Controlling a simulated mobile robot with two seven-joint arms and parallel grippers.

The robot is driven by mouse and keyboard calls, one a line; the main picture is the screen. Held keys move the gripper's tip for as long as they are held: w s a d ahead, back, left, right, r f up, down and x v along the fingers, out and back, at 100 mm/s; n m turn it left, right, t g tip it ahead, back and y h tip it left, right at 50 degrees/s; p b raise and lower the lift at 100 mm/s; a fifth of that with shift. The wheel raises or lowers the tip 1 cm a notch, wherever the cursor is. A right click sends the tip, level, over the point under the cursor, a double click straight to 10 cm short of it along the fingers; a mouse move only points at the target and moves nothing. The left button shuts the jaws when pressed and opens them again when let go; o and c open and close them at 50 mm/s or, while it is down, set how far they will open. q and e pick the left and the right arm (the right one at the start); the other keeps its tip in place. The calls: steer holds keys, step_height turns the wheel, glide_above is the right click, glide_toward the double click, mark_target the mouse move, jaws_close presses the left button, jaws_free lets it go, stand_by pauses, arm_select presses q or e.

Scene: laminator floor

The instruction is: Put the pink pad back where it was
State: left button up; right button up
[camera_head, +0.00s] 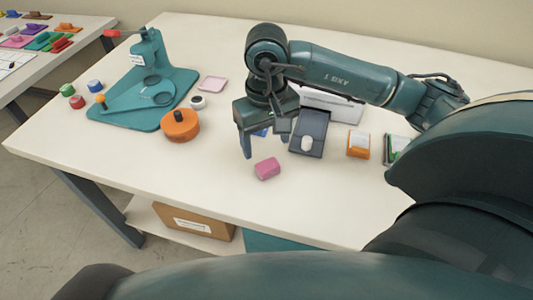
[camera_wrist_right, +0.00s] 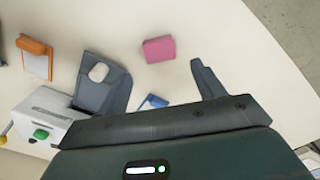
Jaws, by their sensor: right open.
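A small pink block-like pad (camera_head: 267,168) lies on the white table, near the front edge. It also shows in the wrist view (camera_wrist_right: 158,49), beyond the fingertips and apart from them. My right gripper (camera_head: 266,142) is open and empty, pointing down just behind the pad. A flat, pale pink square tray (camera_head: 212,84) lies empty farther back, beside the teal press. My left gripper is not in view.
A dark slab (camera_head: 308,146) with a white piece, an orange-framed block (camera_head: 358,145) and a white machine (camera_head: 335,104) stand right of the gripper. A small blue item (camera_wrist_right: 152,102) lies near it. An orange round container (camera_head: 180,125) and teal press (camera_head: 140,100) stand left. The table's front-left is clear.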

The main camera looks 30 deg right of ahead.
mark_target(266, 163)
step_height(266, 163, up, 6)
steer(key=shift+f, duration=0.1)
stand_by(0.6)
